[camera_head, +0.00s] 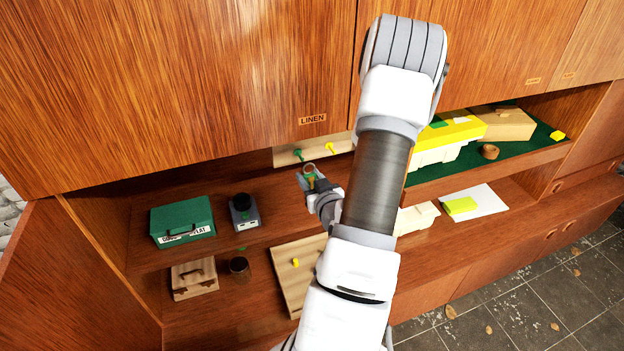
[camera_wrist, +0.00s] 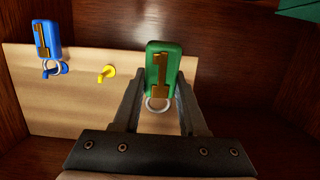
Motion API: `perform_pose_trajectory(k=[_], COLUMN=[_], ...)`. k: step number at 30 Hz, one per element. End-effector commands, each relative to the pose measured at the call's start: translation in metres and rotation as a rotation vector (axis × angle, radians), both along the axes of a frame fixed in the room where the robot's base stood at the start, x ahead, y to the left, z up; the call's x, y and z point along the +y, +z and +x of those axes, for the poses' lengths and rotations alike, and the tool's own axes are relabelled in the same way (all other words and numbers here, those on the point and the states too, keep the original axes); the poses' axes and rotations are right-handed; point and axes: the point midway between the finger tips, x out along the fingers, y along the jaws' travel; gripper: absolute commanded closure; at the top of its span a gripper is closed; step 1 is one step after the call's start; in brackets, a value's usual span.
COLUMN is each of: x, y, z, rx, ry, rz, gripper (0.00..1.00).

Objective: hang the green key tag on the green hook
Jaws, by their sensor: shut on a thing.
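The green key tag (camera_wrist: 162,58), with a brown "1" and a metal ring (camera_wrist: 157,106), is between the fingers of my gripper (camera_wrist: 160,80) in the wrist view. In the head view my gripper (camera_head: 310,181) is just below the pale hook board (camera_head: 313,150), with the ring on its upper side. The green hook (camera_head: 297,154) sticks out of the board's left part, above and slightly left of the gripper. The ring appears apart from it. In the wrist view the green hook is hidden.
A yellow hook (camera_head: 330,148) is right of the green one and looks empty. A blue key tag (camera_wrist: 46,42) hangs by its ring on a blue hook (camera_wrist: 58,69) in the wrist view. A green box (camera_head: 182,221) and a grey device (camera_head: 244,212) stand on the shelf left of my gripper.

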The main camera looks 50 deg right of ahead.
Motion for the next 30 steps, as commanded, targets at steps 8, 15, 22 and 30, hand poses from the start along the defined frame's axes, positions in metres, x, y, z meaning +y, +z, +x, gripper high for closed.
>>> perform_pose_trajectory(k=[8,15,22,30], x=[-0.008,-0.015,-0.022,-0.028], y=[-0.001,-0.002,-0.003,-0.014], z=[0.015,0.028,0.04,0.052], rx=[0.0,0.0,-0.001,-0.001], ry=[0.0,0.001,0.0,0.002], rz=[0.0,0.0,0.0,-0.001], gripper=[1.0,1.0,1.0,1.0])
